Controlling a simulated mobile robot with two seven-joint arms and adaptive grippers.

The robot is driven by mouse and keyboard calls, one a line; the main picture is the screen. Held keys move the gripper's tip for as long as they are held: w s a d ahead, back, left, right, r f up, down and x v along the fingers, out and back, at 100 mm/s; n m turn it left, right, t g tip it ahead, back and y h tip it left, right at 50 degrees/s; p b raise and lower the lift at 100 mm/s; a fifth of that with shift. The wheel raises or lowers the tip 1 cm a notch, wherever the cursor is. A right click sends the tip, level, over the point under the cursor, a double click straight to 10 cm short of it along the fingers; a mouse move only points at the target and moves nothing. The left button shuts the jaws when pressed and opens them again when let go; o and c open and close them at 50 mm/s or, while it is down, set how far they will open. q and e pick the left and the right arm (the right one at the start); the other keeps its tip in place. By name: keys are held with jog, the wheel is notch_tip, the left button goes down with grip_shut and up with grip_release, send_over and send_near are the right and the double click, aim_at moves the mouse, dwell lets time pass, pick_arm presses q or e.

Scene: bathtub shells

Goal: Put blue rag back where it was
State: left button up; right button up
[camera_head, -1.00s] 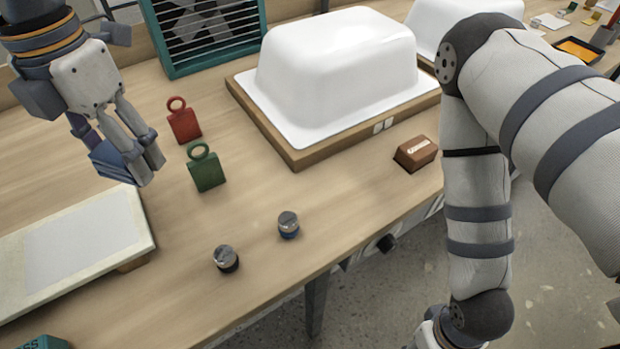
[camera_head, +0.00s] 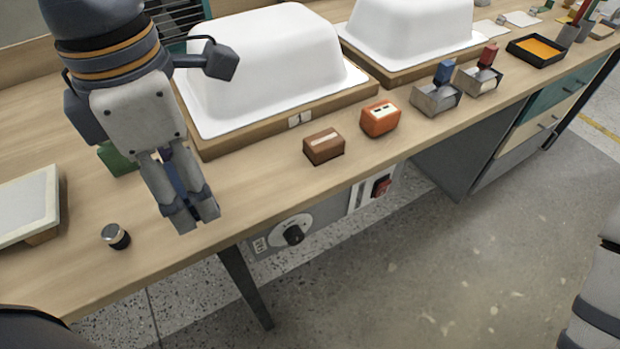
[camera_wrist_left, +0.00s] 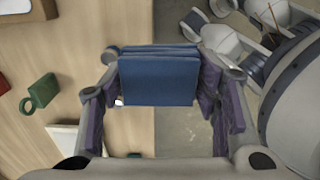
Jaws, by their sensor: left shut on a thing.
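The blue rag (camera_wrist_left: 158,78) is a folded dark blue block, held between the fingers of my left gripper in the left wrist view. In the head view my left gripper (camera_head: 192,212) points down near the front edge of the table, left of the brown block. Only a sliver of blue shows between its fingers there. The wrist view shows the rag over the table edge, with wood on the left and grey floor on the right. My right gripper is out of view; only part of my right arm shows at the right edge.
White tub shells (camera_head: 265,65) stand on wooden boards behind. A brown block (camera_head: 323,147), an orange block (camera_head: 380,119) and metal holders (camera_head: 436,98) line the front edge. A small jar (camera_head: 116,236) and a pale slab (camera_head: 28,205) are at left. A green tagged block (camera_wrist_left: 40,92) is nearby.

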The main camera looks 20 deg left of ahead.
pick_arm(q)
jog(key=shift+d+f, duration=0.1)
jog(key=shift+d, duration=0.1)
jog(key=w+f, duration=0.5)
jog(key=w, duration=0.4)
jog(key=b, duration=0.2)
send_over(260, 181)
jog(key=f, duration=0.4)
jog(key=shift+s+f, duration=0.2)
jog(key=shift+f, duration=0.2)
jog(key=f, duration=0.2)
jog(key=shift+w+f, duration=0.2)
jog(key=shift+f, duration=0.5)
jog(key=shift+r, duration=0.15)
jog(key=o, duration=1.1)
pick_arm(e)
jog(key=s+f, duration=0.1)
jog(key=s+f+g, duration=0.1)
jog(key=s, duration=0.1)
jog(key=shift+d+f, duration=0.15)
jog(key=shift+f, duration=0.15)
